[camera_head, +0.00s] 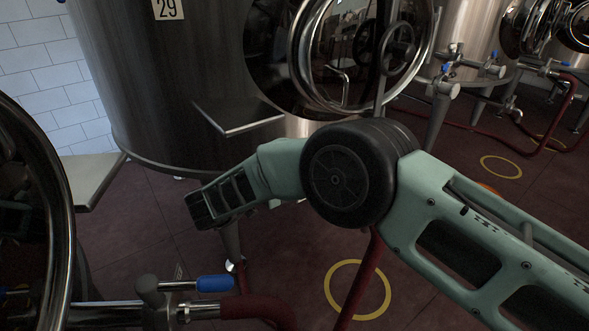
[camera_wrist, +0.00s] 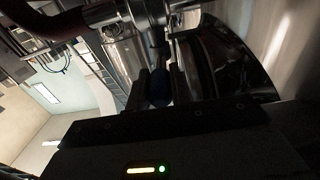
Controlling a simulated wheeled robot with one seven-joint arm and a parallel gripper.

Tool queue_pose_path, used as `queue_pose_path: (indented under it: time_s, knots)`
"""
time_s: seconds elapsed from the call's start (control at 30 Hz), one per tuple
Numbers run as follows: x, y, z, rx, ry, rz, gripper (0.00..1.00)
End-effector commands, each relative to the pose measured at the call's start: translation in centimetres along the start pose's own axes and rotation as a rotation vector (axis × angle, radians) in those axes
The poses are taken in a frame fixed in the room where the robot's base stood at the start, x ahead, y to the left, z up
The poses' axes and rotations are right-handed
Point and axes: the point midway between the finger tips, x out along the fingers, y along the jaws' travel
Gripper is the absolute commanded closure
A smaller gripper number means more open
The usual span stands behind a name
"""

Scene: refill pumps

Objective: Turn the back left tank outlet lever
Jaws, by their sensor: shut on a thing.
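In the wrist view my gripper (camera_wrist: 161,76) is shut, with a dark blue lever handle (camera_wrist: 160,92) between its two fingers. A metal pipe fitting (camera_wrist: 112,14) lies just beyond the fingertips. This view is dark, so the lever's angle is hard to tell. In the head view the steel tank (camera_head: 165,85) with the number 29 sign stands at the back left, its round hatch (camera_head: 310,45) facing me. My arm covers the area below the hatch, and the tank's outlet and my fingers cannot be made out there.
Another blue outlet lever (camera_head: 213,284) sits on a front-left fitting beside a dark tank (camera_head: 35,215). More tanks (camera_head: 470,30) with blue levers stand at the back right. A red hose (camera_head: 362,275) crosses the floor by a yellow ring (camera_head: 357,290).

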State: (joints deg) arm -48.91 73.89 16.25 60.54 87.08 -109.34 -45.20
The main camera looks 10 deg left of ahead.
Motion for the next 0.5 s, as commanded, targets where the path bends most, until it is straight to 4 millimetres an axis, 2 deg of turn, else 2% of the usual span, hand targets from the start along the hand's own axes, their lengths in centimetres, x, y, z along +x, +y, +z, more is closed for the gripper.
queue_pose_path:
  time_s: [0.33, 0.37, 0.4, 0.43, 0.5]
  knots:
    - [0.07, -0.14, -0.09, 0.004, -0.001, -0.002, 1.0]
    - [0.07, -0.15, -0.1, 0.004, -0.002, -0.002, 0.75]
    - [0.08, -0.16, -0.1, 0.005, -0.002, -0.002, 0.64]
    - [0.08, -0.15, -0.1, 0.005, -0.001, -0.002, 0.57]
    - [0.08, -0.13, -0.09, 0.004, -0.001, -0.002, 0.57]
